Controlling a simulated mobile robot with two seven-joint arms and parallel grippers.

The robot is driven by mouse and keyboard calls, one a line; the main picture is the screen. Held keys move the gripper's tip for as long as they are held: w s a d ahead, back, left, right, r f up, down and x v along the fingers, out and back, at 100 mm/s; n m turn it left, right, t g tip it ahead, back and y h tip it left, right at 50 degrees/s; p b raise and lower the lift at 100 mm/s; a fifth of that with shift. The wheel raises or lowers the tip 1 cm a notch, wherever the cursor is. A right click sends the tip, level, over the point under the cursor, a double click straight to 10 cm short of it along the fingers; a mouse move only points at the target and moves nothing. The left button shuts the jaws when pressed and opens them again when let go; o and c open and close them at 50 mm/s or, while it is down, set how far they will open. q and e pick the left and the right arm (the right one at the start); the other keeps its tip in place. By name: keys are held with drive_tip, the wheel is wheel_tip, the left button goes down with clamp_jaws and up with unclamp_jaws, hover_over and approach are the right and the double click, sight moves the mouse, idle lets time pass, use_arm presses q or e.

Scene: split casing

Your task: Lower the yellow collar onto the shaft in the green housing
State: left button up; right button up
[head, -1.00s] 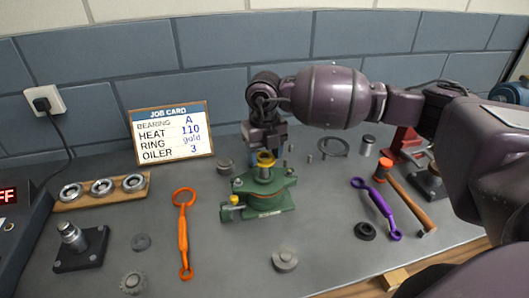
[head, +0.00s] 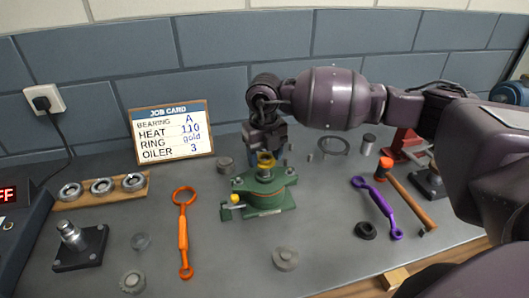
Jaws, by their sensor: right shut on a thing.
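The green housing (head: 262,197) stands on the bench in the middle of the head view. The yellow collar (head: 265,160) is right above the housing's centre, upright, at the shaft. My right gripper (head: 265,150) is over the housing and shut on the collar. The shaft is mostly hidden behind the collar, so I cannot tell how far the collar sits around it. A small yellow-topped fitting (head: 235,199) is on the housing's left side. My left gripper is not in view.
A job card (head: 170,132) leans at the back. An orange wrench (head: 184,232) lies left of the housing. A purple wrench (head: 378,207) and a hammer (head: 405,192) lie to the right. A wooden rack (head: 78,200) holds bearing rings. A grey disc (head: 285,259) lies in front.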

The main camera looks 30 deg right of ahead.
drive_tip(key=shift+f+b, duration=0.3)
drive_tip(key=shift+f, duration=0.6)
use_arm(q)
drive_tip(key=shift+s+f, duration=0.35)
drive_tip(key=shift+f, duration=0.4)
use_arm(e)
drive_tip(key=shift+f, duration=0.35)
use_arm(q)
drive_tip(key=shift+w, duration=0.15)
use_arm(e)
drive_tip(key=shift+f, duration=0.2)
drive_tip(key=o, duration=0.8)
drive_tip(key=shift+c, duration=0.2)
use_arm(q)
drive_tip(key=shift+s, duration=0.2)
use_arm(e)
drive_tip(key=shift+o, duration=1.2)
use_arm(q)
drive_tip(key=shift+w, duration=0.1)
